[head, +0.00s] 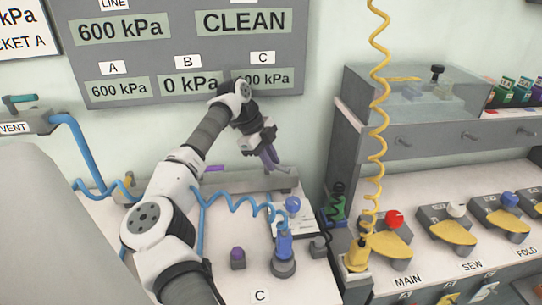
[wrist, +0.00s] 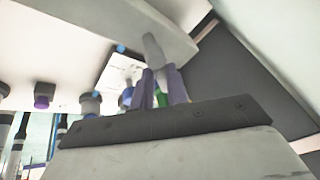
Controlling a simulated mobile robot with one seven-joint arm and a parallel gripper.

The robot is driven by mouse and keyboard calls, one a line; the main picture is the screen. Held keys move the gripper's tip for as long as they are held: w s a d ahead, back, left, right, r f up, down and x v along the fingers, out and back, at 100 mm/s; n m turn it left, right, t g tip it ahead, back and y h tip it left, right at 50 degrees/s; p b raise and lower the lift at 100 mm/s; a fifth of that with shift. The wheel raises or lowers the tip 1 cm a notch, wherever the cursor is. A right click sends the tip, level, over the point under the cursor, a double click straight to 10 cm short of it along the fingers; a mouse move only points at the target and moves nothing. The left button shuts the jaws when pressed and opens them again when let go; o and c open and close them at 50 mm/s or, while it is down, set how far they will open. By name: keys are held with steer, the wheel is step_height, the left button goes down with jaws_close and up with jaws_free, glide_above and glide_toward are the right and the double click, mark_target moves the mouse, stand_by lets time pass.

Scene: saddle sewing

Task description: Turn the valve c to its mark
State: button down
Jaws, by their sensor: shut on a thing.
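A long grey bar (head: 235,184) lies at the back of the white worktop. My gripper (head: 273,164), with purple fingers, reaches down to its right part. In the wrist view my gripper (wrist: 160,74) is shut on a short pale grey handle (wrist: 153,47) against the bar. I take this handle to be valve c; its mark and label cannot be made out. A purple piece (head: 213,168) stands at the bar further left. The wall panel's C readout (head: 264,77) is partly covered by my arm and ends in "00 kPa".
A blue tool (head: 283,250) on a coiled blue hose and a purple-topped knob (head: 237,257) stand in front of the bar. A yellow coiled hose (head: 376,140) hangs to the right. A grey shelf unit (head: 440,145) with pedals (head: 390,245) below bounds the right side.

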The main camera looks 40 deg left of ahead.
stand_by(0.3)
steer(key=c, duration=1.4)
jaws_free()
